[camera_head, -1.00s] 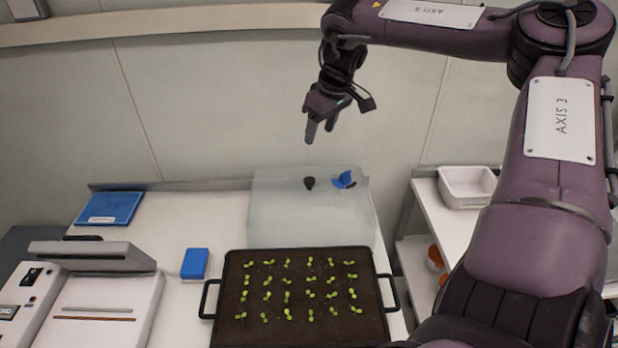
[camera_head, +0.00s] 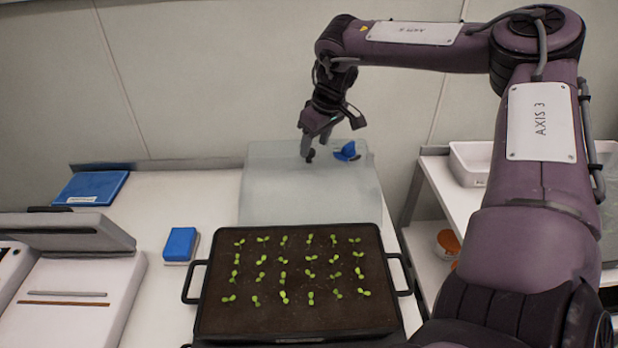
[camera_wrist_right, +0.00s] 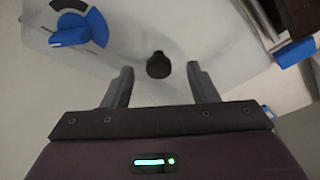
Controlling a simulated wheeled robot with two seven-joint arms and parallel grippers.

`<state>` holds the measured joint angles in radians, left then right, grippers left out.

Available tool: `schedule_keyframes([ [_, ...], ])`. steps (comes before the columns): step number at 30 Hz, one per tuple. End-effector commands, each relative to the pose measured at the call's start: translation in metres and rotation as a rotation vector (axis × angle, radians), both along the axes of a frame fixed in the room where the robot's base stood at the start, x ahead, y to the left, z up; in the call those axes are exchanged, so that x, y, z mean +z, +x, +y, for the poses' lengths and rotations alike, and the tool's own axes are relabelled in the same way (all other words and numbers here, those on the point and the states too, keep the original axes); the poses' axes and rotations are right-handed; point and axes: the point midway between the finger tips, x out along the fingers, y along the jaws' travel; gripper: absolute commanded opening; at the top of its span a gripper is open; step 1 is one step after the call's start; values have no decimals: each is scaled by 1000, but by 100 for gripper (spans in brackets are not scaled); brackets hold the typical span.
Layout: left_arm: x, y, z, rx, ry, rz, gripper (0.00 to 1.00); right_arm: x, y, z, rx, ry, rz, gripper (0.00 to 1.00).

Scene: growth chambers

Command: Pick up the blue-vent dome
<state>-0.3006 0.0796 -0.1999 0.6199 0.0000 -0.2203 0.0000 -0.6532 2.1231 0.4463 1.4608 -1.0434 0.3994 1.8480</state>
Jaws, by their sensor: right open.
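The blue-vent dome (camera_head: 285,190) is a clear, frosted cover standing on the bench behind the seedling tray. Its blue vent (camera_head: 347,152) sits on the top at the right, and shows at the upper left in the right wrist view (camera_wrist_right: 72,32). A small black knob (camera_head: 310,156) stands on the dome's top. My right gripper (camera_head: 313,150) is right above the dome at the knob. In the right wrist view the open fingers stand either side of the knob (camera_wrist_right: 158,65), with gaps between. My left gripper is not in view.
The black seedling tray (camera_head: 205,325) with handles is in front of the dome. A blue sponge-like block (camera_head: 180,244), a blue pad (camera_head: 92,187) and a white device (camera_head: 75,300) are at left. A side shelf (camera_head: 440,200) holds a white bin (camera_head: 470,163).

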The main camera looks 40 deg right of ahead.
Motion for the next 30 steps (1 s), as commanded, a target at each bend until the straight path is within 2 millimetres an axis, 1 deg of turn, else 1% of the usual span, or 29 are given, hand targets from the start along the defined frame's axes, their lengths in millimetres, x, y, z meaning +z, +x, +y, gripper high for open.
schedule_keyframes([
  [4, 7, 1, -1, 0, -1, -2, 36, -16, 11, -2, -1, -1, 5, 53],
  [6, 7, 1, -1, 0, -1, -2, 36, -26, 13, -2, -1, 0, 6, 53],
  [9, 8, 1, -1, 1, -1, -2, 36, -34, 16, -2, -1, 0, 4, 53],
  [17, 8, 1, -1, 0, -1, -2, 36, -37, 17, -1, 0, 0, 1, 53],
  [20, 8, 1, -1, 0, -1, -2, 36, -37, 17, -1, 0, 0, 1, 43],
  [27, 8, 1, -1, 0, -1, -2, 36, -37, 17, -1, -1, 0, 1, 11],
  [30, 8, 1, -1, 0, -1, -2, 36, -37, 17, -1, -1, 0, 1, 0],
])
